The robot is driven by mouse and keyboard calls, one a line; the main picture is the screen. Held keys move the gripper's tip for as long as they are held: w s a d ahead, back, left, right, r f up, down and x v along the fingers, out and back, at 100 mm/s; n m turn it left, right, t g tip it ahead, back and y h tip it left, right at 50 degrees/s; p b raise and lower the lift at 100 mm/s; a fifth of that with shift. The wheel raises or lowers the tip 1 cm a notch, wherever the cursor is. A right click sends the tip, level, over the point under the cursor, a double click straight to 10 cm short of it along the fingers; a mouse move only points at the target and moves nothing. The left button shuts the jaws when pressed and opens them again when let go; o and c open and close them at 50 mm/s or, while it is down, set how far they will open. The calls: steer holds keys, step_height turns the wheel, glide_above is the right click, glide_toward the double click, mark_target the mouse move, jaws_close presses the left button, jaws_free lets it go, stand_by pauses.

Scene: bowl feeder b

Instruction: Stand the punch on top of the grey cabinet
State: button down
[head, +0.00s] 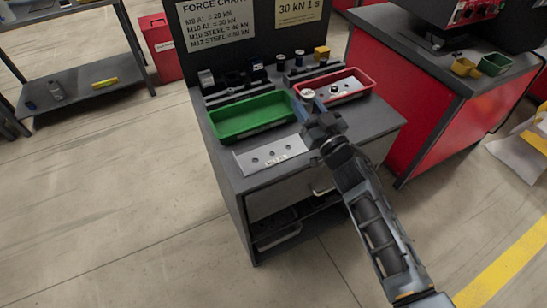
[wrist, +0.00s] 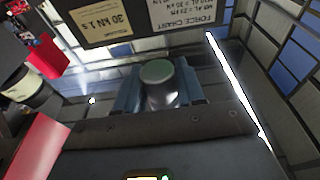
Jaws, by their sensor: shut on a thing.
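The punch (wrist: 158,92) is a metallic cylinder with a pale greenish round end, held between the two blue-grey fingers of my gripper (wrist: 157,98) in the wrist view. In the head view my gripper (head: 318,121) is over the grey cabinet (head: 372,121), between the green tray and the red tray. The punch's pale round end (head: 307,94) shows just beyond the fingers, in front of the red tray's left end. The punch's lower part is hidden, so I cannot tell how far it is above the cabinet top.
A green tray (head: 232,132) and a red tray (head: 366,78) lie on the cabinet top. A light plate with holes (head: 245,160) lies at its front left. Several dark tools (head: 232,78) stand along the back, below the sign panel (head: 262,45). A red cabinet (head: 420,110) stands to the right.

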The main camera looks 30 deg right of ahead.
steer(key=b, duration=0.7)
glide_above(278, 167)
steer(key=d, duration=0.2)
steer(key=f, duration=0.6)
steer(key=shift+w+a, duration=0.2)
steer(key=shift+w, duration=0.15)
steer(key=shift+s+a+f, duration=0.15)
steer(key=shift+a+f, duration=0.05)
steer(key=shift+a, duration=0.2)
steer(key=shift+s+a+f, duration=0.15)
steer(key=shift+a+f, duration=0.05)
steer(key=shift+a, duration=0.2)
steer(key=shift+f, duration=1.95)
steer(key=shift+f+b, duration=0.45)
steer(key=shift+b, duration=0.1)
steer(key=c, duration=0.7)
jaws_free()
